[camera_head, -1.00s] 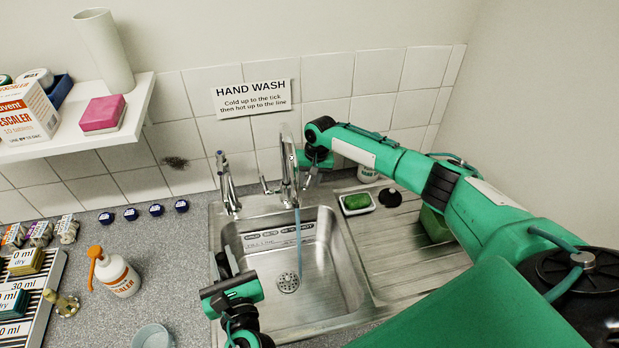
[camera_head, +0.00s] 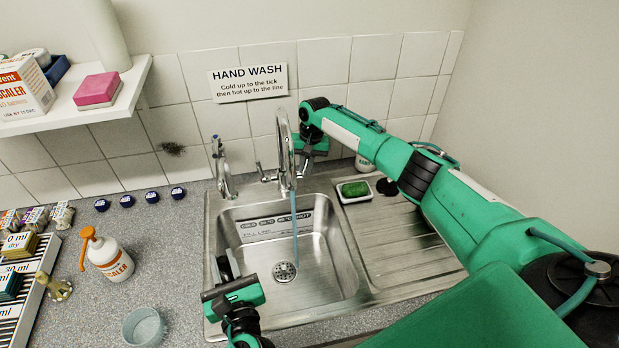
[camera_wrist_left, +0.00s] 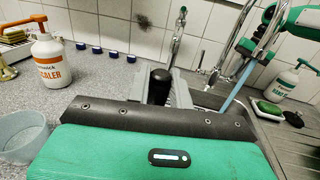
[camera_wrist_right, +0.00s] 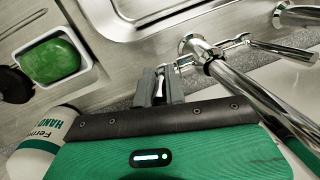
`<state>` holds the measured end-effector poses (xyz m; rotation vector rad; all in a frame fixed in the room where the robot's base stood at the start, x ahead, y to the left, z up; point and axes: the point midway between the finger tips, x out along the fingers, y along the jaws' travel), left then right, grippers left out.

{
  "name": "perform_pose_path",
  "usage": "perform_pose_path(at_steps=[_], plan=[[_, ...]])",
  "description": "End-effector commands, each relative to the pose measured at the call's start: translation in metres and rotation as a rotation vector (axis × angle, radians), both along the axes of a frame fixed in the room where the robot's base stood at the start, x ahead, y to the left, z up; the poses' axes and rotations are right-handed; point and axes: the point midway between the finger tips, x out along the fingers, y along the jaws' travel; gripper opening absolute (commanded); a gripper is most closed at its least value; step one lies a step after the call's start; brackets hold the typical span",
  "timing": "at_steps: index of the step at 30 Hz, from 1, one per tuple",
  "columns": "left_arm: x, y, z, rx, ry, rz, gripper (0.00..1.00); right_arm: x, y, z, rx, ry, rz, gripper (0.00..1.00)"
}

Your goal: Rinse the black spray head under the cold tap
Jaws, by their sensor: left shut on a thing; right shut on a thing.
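The black spray head (camera_wrist_left: 160,86) is upright between the fingers of my left gripper (camera_wrist_left: 158,88) in the left wrist view. In the head view my left gripper (camera_head: 222,266) is at the basin's left side, apart from the water stream (camera_head: 294,230). The stream falls from the tall chrome tap (camera_head: 285,150) towards the drain (camera_head: 285,271). My right gripper (camera_wrist_right: 162,86) is shut on a small chrome lever (camera_wrist_right: 159,84) at the right of that tap. A smaller tap with a blue mark (camera_head: 221,168) stands left of it; no water from it is visible.
The metal basin (camera_head: 345,260) has a ribbed drainer (camera_head: 400,240) at its right. A white bottle with orange pump (camera_head: 108,256) and a cup (camera_head: 144,327) stand on the left counter.

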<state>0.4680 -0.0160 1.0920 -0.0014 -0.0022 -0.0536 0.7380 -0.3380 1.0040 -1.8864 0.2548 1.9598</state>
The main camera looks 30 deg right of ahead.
Motion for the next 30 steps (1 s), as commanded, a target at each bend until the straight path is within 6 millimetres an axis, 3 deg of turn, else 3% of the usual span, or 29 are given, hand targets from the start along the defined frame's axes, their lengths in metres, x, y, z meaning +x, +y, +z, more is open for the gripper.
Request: perform_pose_path(at_steps=[1, 3, 12, 25, 27, 29, 30], plan=[[0.000, 0.000, -0.012, 0.000, -0.001, 0.000, 0.00, 0.008, -0.001, -0.002, 0.004, 0.007, -0.006, 0.00], [0.000, 0.000, -0.019, 0.000, -0.001, 0.000, 0.00, 0.012, 0.000, 0.000, 0.013, 0.034, -0.005, 0.00], [0.000, 0.000, -0.035, 0.000, -0.001, 0.000, 0.00, 0.007, 0.001, 0.004, 0.054, 0.183, -0.001, 0.00], [0.000, 0.000, -0.037, 0.000, -0.001, 0.000, 0.00, 0.005, 0.002, 0.007, 0.062, 0.214, 0.000, 0.00], [0.000, 0.000, -0.037, 0.000, -0.001, 0.000, 0.00, 0.005, 0.002, 0.007, 0.061, 0.214, 0.001, 0.22], [0.000, 0.000, -0.037, 0.000, -0.001, 0.000, 0.00, 0.005, 0.002, 0.007, 0.062, 0.215, 0.002, 0.33], [0.000, 0.000, -0.037, 0.000, -0.001, 0.000, 0.00, 0.005, 0.002, 0.006, 0.062, 0.215, 0.002, 0.33]])
